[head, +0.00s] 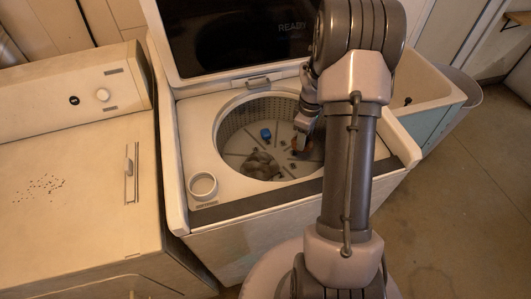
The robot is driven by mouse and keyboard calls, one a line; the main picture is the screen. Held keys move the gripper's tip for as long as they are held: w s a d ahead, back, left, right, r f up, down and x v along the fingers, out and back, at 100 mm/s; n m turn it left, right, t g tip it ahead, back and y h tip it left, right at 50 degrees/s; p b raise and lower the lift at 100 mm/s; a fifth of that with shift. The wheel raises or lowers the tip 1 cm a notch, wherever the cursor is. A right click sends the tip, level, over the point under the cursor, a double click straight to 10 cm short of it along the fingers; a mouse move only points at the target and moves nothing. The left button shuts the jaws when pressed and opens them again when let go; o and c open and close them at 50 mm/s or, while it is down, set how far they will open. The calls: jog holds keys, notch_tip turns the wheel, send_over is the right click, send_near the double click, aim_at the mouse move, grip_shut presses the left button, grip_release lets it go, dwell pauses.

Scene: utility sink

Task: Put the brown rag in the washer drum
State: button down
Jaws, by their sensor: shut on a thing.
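The top-loading washer's drum (229,124) is open, with its lid raised behind it. My gripper (304,128) reaches down into the right side of the drum opening, partly hidden by my own arm. It is shut on a dark brown bit of cloth, the brown rag (301,145), which hangs below the fingers within the drum opening. The rag is small and dim here, and its right part is hidden behind my arm. I cannot tell whether it touches the drum floor.
A blue item (265,134) and a crumpled greyish cloth (261,164) lie in the drum. A white round cup or cap (203,186) sits on the washer's front left top. A dryer (60,190) stands left, a utility sink (427,92) right. Open floor lies at right.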

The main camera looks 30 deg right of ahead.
notch_tip(320, 180, down, 11)
jog(key=b, duration=0.4)
jog(key=shift+s+r, duration=0.1)
jog(key=shift+r, duration=0.15)
jog(key=c, duration=0.7)
grip_release()
notch_tip(320, 180, up, 12)
jog(key=p, duration=0.5)
jog(key=shift+a+r, duration=0.1)
jog(key=shift+r, duration=0.05)
